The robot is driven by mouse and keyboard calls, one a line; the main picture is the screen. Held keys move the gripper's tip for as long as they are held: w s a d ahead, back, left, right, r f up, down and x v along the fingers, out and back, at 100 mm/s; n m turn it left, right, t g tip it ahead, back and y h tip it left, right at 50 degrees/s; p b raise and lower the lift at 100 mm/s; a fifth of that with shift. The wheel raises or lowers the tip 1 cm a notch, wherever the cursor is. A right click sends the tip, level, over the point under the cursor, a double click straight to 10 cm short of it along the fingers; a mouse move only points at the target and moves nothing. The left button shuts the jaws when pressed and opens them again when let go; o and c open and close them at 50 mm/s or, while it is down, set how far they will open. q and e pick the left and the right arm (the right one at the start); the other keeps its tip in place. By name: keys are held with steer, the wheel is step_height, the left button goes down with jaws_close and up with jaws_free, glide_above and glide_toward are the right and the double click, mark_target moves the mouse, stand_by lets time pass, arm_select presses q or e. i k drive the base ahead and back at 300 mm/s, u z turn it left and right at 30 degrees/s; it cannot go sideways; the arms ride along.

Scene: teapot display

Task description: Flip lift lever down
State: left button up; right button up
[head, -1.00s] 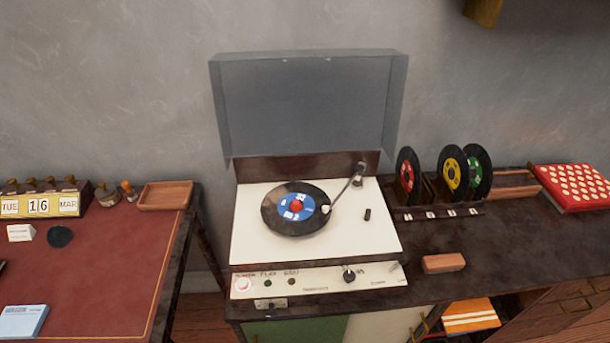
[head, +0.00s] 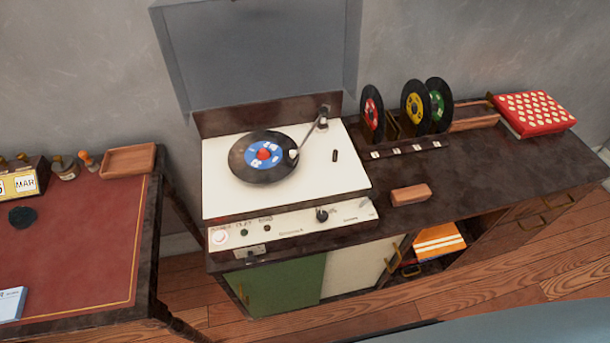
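The record player (head: 215,195) stands on a dark cabinet with its clear lid (head: 265,55) raised. A black record with a blue label (head: 245,170) lies on its platter. The tonearm (head: 310,135) reaches from its pivot at the back right, with its head end over the record near the label. Whether the stylus touches the record is too small to tell. A small dark lever (head: 335,156), likely the lift lever, sits on the white deck right of the tonearm; its exact tilt is unclear. Neither of my grippers is in view.
A brown block (head: 410,195) lies right of the player. A rack of records (head: 413,108) and a red dotted box (head: 533,112) stand behind. A red-topped desk (head: 80,240) is at left.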

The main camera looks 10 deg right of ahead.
mark_target(372, 194)
steer(key=u, duration=1.45)
steer(key=k, duration=0.55)
steer(key=z, duration=1.45)
